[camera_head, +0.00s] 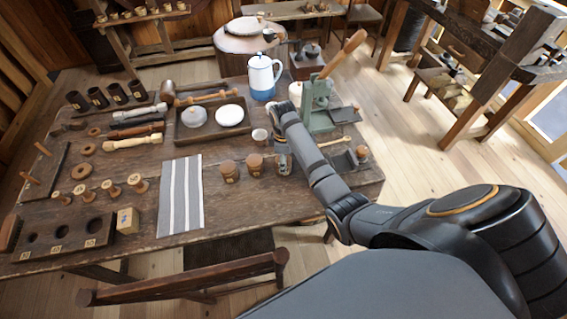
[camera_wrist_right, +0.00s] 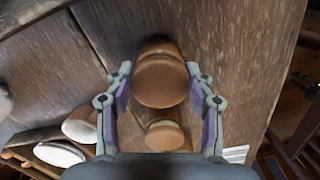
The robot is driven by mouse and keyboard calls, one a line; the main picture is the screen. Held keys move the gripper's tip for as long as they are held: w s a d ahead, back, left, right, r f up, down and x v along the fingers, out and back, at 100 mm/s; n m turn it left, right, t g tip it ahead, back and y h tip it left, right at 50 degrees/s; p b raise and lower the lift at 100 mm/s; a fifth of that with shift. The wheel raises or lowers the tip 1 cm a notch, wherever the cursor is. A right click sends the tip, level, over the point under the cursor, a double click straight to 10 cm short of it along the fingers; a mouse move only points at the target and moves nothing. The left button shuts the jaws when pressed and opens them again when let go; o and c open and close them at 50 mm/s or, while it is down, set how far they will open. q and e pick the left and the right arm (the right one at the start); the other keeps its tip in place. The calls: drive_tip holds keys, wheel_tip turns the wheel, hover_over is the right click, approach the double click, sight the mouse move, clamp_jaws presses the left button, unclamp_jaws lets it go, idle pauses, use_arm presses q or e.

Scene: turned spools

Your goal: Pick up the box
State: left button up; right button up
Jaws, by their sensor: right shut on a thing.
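A round brown lidded wooden box (camera_wrist_right: 160,82) is between the two fingers of my right gripper (camera_wrist_right: 160,98) in the right wrist view, with the fingers closed on its sides. In the head view my right gripper (camera_head: 283,165) points down near the table's front right, and it largely hides the held box. Whether the box is off the table I cannot tell. Two similar lidded boxes stand to its left, one near it (camera_head: 254,165) and one farther left (camera_head: 229,172). A small tan square box (camera_head: 128,220) stands by the front-left rack. My left gripper is not in view.
A green press (camera_head: 318,105) and a blue-white pot (camera_head: 263,77) stand behind my right gripper. A small white cup (camera_head: 260,136) is close by on the left. A striped cloth (camera_head: 180,198) lies flat on the table (camera_head: 218,205). A chair (camera_head: 190,277) stands at the front.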

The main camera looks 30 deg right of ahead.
drive_tip(key=shift+r, duration=0.5)
drive_tip(key=s+d+r+p, duration=0.3)
drive_tip(key=s+r+p, duration=0.1)
drive_tip(key=s+r, duration=0.7)
drive_tip(key=shift+s+d+r, duration=0.35)
drive_tip(key=shift+s+r, duration=0.05)
drive_tip(key=shift+s, duration=0.85)
drive_tip(key=shift+f, duration=0.1)
